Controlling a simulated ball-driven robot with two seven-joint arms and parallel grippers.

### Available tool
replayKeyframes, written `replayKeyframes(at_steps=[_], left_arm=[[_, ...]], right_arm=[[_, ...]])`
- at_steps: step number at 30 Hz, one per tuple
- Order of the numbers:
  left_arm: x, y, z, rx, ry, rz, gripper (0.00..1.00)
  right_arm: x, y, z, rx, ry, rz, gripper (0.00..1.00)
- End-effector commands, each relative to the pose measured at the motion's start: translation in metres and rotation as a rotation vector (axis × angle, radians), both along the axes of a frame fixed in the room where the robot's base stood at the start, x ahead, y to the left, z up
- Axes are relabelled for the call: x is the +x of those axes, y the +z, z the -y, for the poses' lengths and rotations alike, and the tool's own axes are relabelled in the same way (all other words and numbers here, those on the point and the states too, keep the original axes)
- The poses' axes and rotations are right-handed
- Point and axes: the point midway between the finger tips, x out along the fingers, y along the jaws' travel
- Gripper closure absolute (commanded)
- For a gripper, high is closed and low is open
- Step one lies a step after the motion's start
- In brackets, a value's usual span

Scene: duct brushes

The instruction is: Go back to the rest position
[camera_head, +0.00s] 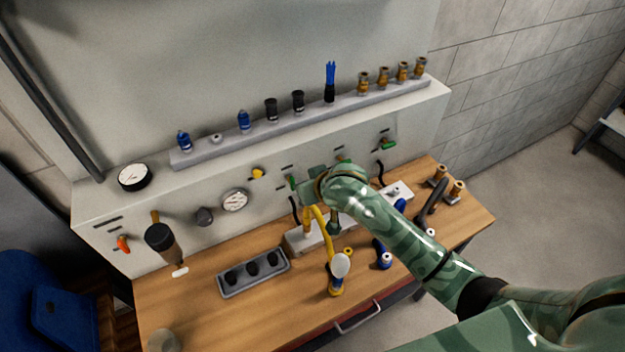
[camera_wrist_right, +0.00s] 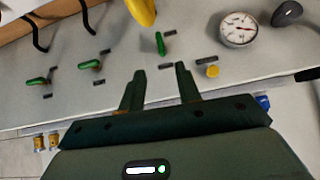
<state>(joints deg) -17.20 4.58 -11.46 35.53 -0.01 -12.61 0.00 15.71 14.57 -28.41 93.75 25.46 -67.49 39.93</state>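My right arm comes in from the right in the head view, and its hand (camera_head: 312,188) is close to the front of the grey panel. In the right wrist view my right gripper (camera_wrist_right: 160,70) is open, with two dark green fingers apart and nothing between them. A green lever (camera_wrist_right: 160,44) on the panel shows just beyond the fingertips; I cannot tell how far the fingers are from the panel. A yellow hose (camera_head: 322,222) stands below the hand, and a yellow part (camera_wrist_right: 142,10) shows at the top of the wrist view. My left gripper is not in view.
The wooden workbench (camera_head: 200,305) holds a grey tray (camera_head: 252,285) with dark round pieces, a blue-handled item (camera_head: 381,254) and brass fittings (camera_head: 456,190). A ledge (camera_head: 200,157) above carries several small fittings. A round gauge (camera_head: 235,200) sits on the panel. An open drawer (camera_head: 358,318) juts out below.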

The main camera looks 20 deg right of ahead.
Motion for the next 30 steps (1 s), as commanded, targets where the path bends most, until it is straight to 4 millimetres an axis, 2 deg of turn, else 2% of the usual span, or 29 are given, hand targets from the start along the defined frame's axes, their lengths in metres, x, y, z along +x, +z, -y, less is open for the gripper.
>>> replayKeyframes(at_steps=[6, 23, 26, 30], left_arm=[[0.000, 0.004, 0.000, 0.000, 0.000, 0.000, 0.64], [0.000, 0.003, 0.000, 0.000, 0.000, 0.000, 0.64], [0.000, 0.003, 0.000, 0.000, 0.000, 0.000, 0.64], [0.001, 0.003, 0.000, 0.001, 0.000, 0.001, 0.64]], right_arm=[[-0.013, 0.012, 0.003, 0.001, 0.001, -0.001, 0.66], [-0.017, 0.011, 0.003, -0.009, 0.006, 0.000, 0.66], [-0.041, 0.007, 0.008, -0.072, 0.035, 0.004, 0.66], [-0.099, 0.005, 0.034, -0.252, 0.087, 0.004, 0.66]])
